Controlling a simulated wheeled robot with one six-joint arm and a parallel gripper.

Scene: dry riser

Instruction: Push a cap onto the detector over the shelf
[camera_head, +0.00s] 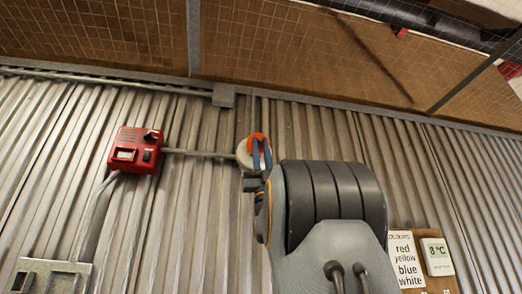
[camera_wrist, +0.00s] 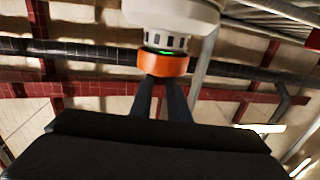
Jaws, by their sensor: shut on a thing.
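The detector (camera_wrist: 170,14) is a round white body with a slotted neck and a small green light, at the top of the wrist view. It also shows in the head view (camera_head: 243,156), partly behind the cap and my gripper. An orange cap (camera_wrist: 161,64) sits right at the lower end of the slotted neck, roughly in line with it. It shows too in the head view (camera_head: 251,139). I cannot tell whether it is around the neck or just below it. My gripper (camera_wrist: 162,84) is shut on the cap from below, its two dark fingers against it. No shelf is recognisable.
A red wall box (camera_head: 136,149) with conduit is fixed to the corrugated wall at left. A grey bracket panel (camera_head: 50,277) is at lower left. A colour-word sheet (camera_head: 405,262) and an 8 °C display (camera_head: 437,257) are at lower right. Dark and red pipes (camera_wrist: 90,52) run overhead.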

